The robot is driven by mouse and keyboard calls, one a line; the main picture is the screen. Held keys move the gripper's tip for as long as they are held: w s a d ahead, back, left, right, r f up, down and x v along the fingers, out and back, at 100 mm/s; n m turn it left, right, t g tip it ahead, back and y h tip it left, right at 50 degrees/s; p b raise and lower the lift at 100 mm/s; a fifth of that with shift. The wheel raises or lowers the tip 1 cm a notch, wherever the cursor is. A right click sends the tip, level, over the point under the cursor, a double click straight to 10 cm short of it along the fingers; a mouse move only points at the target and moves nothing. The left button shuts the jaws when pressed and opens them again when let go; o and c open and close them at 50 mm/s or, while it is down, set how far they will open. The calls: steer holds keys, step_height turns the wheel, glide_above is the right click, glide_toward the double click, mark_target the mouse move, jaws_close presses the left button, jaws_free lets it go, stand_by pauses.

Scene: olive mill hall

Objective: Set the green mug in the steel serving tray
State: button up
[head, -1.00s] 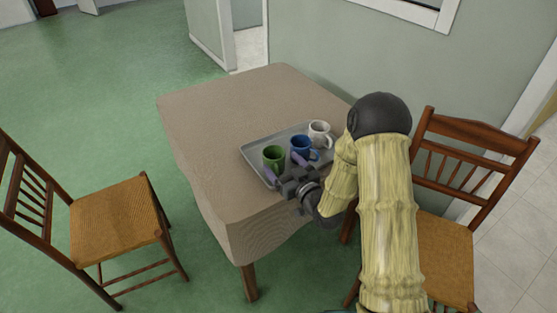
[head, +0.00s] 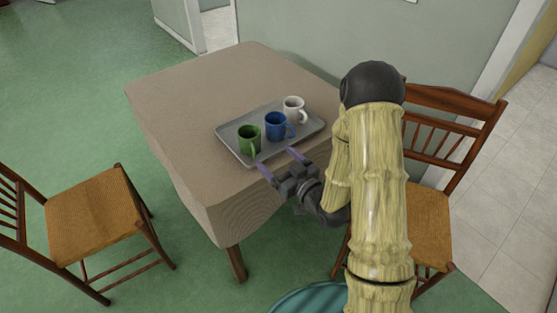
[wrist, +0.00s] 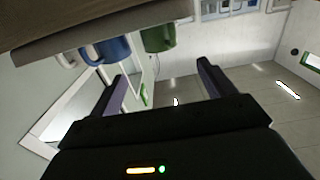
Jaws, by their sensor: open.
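The green mug (head: 249,137) stands upright in the left part of the steel serving tray (head: 308,128). The tray lies on the cloth-covered table. A blue mug (head: 275,125) and a white mug (head: 292,108) stand in a row beside it in the tray. My gripper (head: 280,161) is open and empty, just off the near side of the tray and apart from the mugs. In the wrist view, which looks upside down, the green mug (wrist: 158,38) and blue mug (wrist: 108,50) show beyond my open fingers (wrist: 167,78).
The table (head: 190,95) has free room left of and behind the tray. A wooden chair (head: 90,215) stands at the left. Another chair (head: 430,240) stands at the right, partly behind my arm. A wall (head: 300,45) runs behind the table.

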steer(key=s+d+m+g+h, duration=0.35)
steer(key=d+g+h, duration=0.25)
steer(key=d+h, duration=0.2)
steer(key=s+d+r+m+g+h, duration=0.2)
steer(key=s+g, duration=0.4)
steer(key=s, duration=0.7)
steer(key=shift+s+d+r+m, duration=0.35)
steer(key=shift+d+r+m, duration=0.15)
steer(key=shift+r+m, duration=0.2)
